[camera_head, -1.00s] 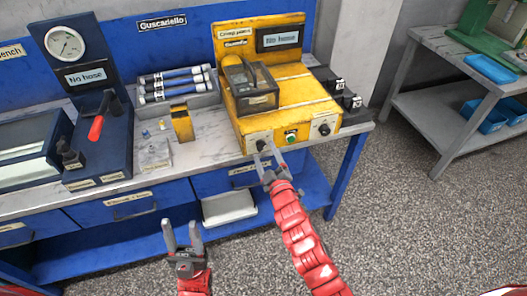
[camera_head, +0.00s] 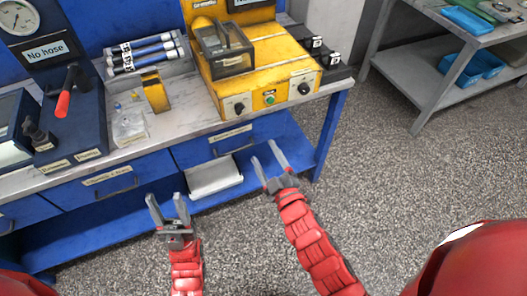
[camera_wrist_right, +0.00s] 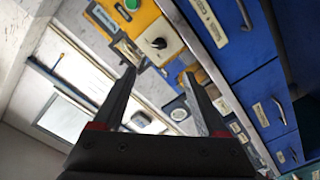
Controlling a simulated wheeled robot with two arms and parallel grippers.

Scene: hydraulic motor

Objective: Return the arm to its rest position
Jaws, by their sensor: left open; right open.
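My right gripper (camera_head: 270,166) is open and empty in the head view, in front of the blue bench's drawers and apart from the yellow machine (camera_head: 262,76). In the right wrist view its two dark fingers (camera_wrist_right: 160,100) stand apart with nothing between them. A black knob (camera_wrist_right: 155,43) on the yellow machine shows beyond them. My left gripper (camera_head: 168,208) is open and empty in the head view, lower and further left, in front of the bench. Both red arms come up from the bottom of the head view.
The blue workbench (camera_head: 110,183) with its grey top runs along the left and back. A white tray (camera_head: 215,177) sits on its lower shelf. A grey table (camera_head: 430,75) with blue bins (camera_head: 470,66) stands at the right. The floor (camera_head: 400,190) between is clear.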

